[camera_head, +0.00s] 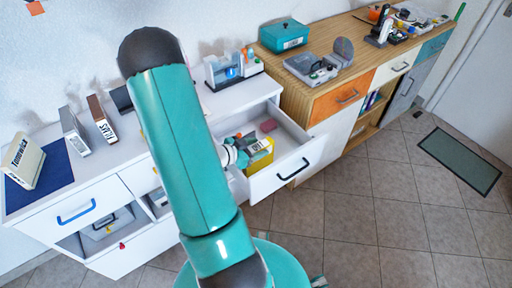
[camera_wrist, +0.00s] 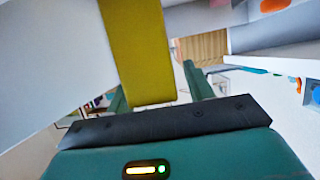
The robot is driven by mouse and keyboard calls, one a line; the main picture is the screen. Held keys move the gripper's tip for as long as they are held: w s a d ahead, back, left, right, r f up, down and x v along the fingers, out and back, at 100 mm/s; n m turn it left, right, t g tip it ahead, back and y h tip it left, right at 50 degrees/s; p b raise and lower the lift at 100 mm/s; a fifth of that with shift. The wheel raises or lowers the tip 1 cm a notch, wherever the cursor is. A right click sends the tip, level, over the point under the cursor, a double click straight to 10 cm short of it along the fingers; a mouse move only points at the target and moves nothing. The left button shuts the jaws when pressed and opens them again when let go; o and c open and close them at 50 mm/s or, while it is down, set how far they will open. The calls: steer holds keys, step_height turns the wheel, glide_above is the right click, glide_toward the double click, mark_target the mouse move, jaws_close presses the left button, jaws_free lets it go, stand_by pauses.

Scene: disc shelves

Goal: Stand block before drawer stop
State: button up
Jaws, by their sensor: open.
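A yellow block (camera_head: 261,161) shows at the left front corner of the open white drawer (camera_head: 288,171) in the head view. I cannot tell whether it rests in the drawer or is above it. In the wrist view the yellow block (camera_wrist: 138,50) rises large and tilted between the teal fingers. My gripper (camera_wrist: 156,92) is open, with the block's lower end between or just beyond its fingers; contact is unclear. In the head view my gripper (camera_head: 238,153) is small, just left of the block. I cannot make out a drawer stop.
A pink item (camera_head: 268,125) lies farther back in the drawer. A white holder (camera_head: 232,68) stands on the white cabinet top behind. Upright books (camera_head: 102,118) stand at left. The wooden cabinet (camera_head: 300,75) adjoins at right. The tiled floor (camera_head: 350,215) before the drawer is clear.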

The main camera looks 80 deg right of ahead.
steer(key=shift+w+a+r, duration=0.1)
steer(key=shift+r, duration=0.1)
steer(key=v, duration=1.1)
steer(key=shift+w+a+r, duration=0.2)
steer(key=shift+a, duration=0.1)
